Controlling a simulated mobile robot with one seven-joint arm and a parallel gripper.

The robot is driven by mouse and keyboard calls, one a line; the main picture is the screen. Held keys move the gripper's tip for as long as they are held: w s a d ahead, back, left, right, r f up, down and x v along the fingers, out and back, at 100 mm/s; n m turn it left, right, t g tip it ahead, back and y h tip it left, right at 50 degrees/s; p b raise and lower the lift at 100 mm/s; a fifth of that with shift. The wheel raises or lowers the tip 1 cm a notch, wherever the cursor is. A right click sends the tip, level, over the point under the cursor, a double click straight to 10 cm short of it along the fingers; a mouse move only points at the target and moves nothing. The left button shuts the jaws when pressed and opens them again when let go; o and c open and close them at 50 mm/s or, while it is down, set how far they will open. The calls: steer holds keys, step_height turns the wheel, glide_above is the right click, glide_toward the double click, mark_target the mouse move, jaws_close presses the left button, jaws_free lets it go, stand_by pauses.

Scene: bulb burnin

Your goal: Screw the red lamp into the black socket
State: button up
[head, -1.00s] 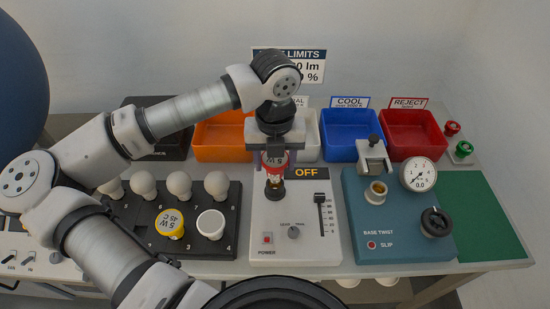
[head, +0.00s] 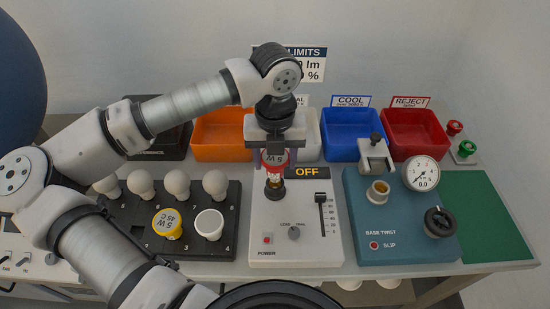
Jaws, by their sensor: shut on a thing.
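The red lamp (head: 275,159), with a white band and "5W" lettering, is upright between the fingers of my gripper (head: 274,160). My gripper points straight down and is shut on the lamp. The black socket (head: 275,189) is on the white power unit (head: 312,232), directly below the lamp. The lamp's lower end is at the socket's mouth. I cannot tell how far it is in the socket. The unit's display (head: 307,172) reads OFF.
A black rack (head: 143,236) at left holds several white bulbs, a yellow-collared lamp (head: 167,223) and a white-topped one (head: 209,223). A teal base-twist tester (head: 405,222) stands at right. Orange, white, blue (head: 351,135) and red (head: 414,135) bins line the back. The green mat (head: 488,220) is bare.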

steer(key=shift+f+b, duration=1.1)
steer(key=shift+b, duration=0.15)
stand_by(0.5)
steer(key=o, duration=1.1)
steer(key=shift+c, duration=0.2)
steer(key=shift+r, duration=0.1)
